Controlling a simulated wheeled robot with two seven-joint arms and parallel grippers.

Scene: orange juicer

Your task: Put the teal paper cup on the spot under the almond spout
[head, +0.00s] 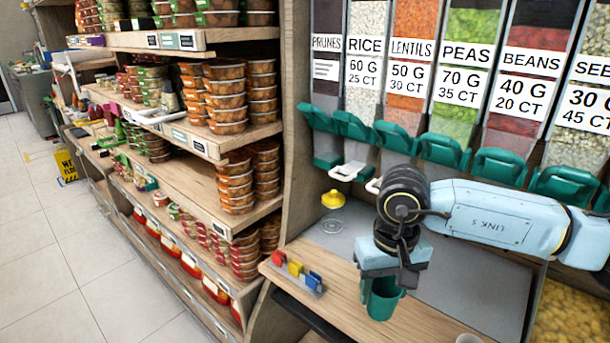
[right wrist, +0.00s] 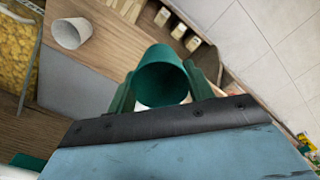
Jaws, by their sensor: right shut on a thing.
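The teal paper cup (head: 384,304) is in my right gripper (head: 385,284), above the wooden counter. In the right wrist view the cup (right wrist: 162,78) sits between the two green fingers (right wrist: 164,92), its dark open mouth facing the camera. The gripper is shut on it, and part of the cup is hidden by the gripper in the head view. Teal spouts (head: 441,150) line the dispenser under labels for prunes, rice, lentils, peas and beans. I see no almond label, and the spot under that spout is not identifiable. My left gripper is not in view.
The wooden counter (head: 345,290) holds red, yellow and blue clips (head: 297,271) at its front left and a yellow item (head: 333,199) further back. A white cup (right wrist: 70,33) stands on the counter. Shelves of tubs (head: 228,95) stand to the left.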

